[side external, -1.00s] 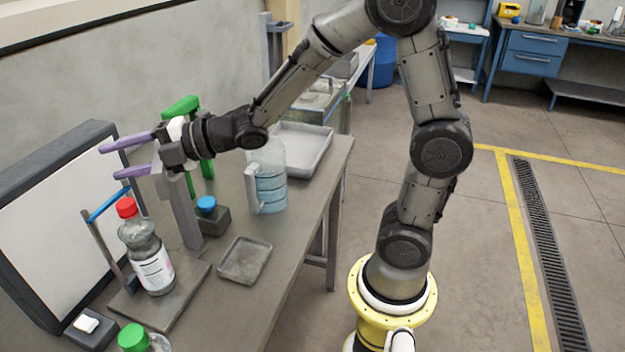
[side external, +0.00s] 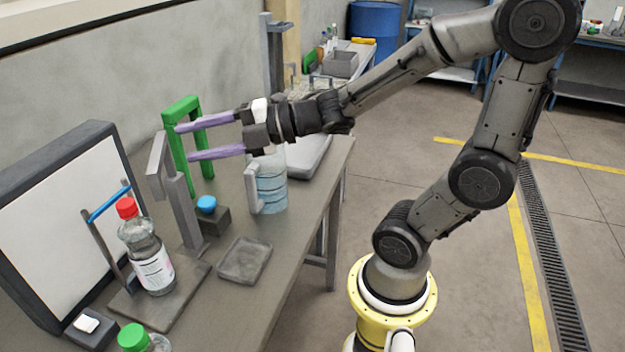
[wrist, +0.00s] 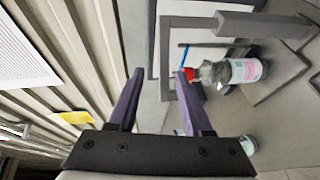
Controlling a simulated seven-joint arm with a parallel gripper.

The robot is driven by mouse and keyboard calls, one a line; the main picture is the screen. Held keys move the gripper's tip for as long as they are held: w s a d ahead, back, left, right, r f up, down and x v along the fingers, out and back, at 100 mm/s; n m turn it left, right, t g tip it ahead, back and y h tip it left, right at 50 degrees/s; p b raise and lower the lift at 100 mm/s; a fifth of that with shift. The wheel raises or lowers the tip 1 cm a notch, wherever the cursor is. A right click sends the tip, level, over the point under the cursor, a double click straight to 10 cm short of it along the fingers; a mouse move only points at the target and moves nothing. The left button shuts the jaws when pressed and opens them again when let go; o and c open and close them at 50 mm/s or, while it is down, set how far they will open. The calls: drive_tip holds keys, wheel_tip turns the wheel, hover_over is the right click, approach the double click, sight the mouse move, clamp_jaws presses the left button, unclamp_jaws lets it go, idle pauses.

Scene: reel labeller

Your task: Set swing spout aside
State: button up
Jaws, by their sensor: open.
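The swing spout (side external: 157,162) is a grey arm at the top of a grey post (side external: 183,210). In the side view it angles toward the lower left, on the bottle side of the post. A grey bar (wrist: 262,24), apparently the spout, crosses the top right of the wrist view. A clear bottle (side external: 152,262) with a red cap stands upright on the base plate beside the post; it also shows in the wrist view (wrist: 245,71). My gripper (side external: 185,142) is open and empty, its purple fingers pointing left near the spout's upper end. I cannot tell whether they touch anything.
A green frame (side external: 168,140) stands behind the post, close to my fingers. A blue-capped item (side external: 206,204), a water jug (side external: 271,190) and an empty grey tray (side external: 262,262) stand nearby. A white-faced panel (side external: 60,215) is at the left. The blue bar (side external: 110,200) is behind the bottle.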

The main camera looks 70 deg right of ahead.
drive_tip(key=s+d+r+m+h, duration=0.4)
drive_tip(key=d+r+m+h, duration=0.15)
drive_tip(key=m, duration=0.45)
drive_tip(key=s+a+f+m+g, duration=0.1)
drive_tip(key=s+f+m+g, duration=0.8)
drive_tip(key=s+f+m, duration=0.2)
drive_tip(key=shift+s+a+f+m+h, duration=0.2)
drive_tip(key=shift+s+f+m+h, duration=0.35)
drive_tip(key=shift+s, duration=0.85)
drive_tip(key=shift+f, duration=0.1)
